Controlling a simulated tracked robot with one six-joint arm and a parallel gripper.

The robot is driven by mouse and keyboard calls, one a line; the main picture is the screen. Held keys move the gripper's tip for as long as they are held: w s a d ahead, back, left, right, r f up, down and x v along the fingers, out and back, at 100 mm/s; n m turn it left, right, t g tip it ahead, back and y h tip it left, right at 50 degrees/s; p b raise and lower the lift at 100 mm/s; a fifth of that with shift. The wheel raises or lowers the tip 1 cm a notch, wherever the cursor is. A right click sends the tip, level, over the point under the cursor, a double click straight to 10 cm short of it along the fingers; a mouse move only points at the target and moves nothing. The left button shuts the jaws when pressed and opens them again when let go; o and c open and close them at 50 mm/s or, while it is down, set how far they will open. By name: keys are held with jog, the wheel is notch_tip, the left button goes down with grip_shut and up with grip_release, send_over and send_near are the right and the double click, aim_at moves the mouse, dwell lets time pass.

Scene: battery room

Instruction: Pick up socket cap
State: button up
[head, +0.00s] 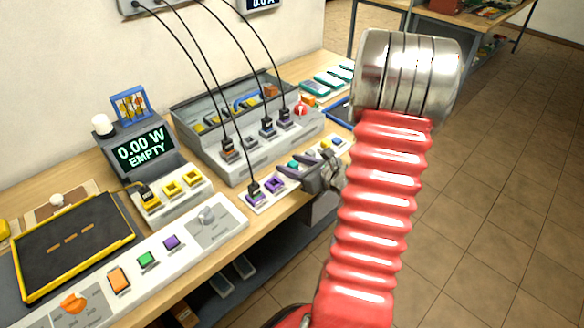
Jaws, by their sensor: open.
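My gripper (304,176) is in the head view at the front edge of the bench, at the right part of a white socket strip. Its jaws are open, and I see nothing held between them. The strip (262,203) carries purple sockets (274,184), with a black plug (254,188) in the left one. Small teal (293,165), yellow (325,145) and blue (337,141) pieces show on the strip beside and behind the gripper. I cannot tell which piece is the socket cap. The gripper hides part of the strip.
Black cables hang from the wall to plugs in a grey charger box (235,152) behind the strip. A display unit (143,150) reads 0.00 W EMPTY at left. A button panel (160,258) lines the bench front. Open tiled floor (480,220) lies right.

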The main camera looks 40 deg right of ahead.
aim_at(293, 163)
jog(key=shift+c, duration=0.4)
jog(key=c, duration=1)
jog(key=shift+r, duration=0.15)
jog(key=shift+r, duration=4.9)
jog(key=shift+s, duration=0.1)
